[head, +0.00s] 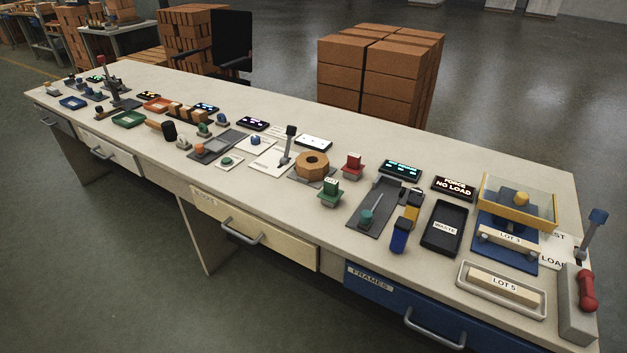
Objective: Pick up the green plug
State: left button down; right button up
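A green blocky piece (330,188), which looks like the green plug, stands upright on the long white workbench (130,78), right of the middle of the head view. It has a light marking on its upper face and a wider green foot. A similar red piece (352,163) stands just behind it and to the right. Smaller green-topped pieces, such as a green knob (222,117), sit farther left, and I cannot tell whether any of them is a plug. Neither of my grippers is in view.
A wooden octagonal ring (312,166) lies left of the green piece, and a grey slotted plate (376,210) lies right of it. A black tray (445,228) and a yellow-rimmed clear box (517,205) are farther right. Drawers line the bench front. Brick stacks (380,72) stand behind.

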aim_at(330, 195)
jog(key=k+j, duration=0.1)
jog(key=i+l+u, duration=0.3)
jog(key=l, duration=0.45)
jog(key=i+l+u, duration=0.15)
jog(key=i+l, duration=0.15)
jog(key=l, duration=0.1)
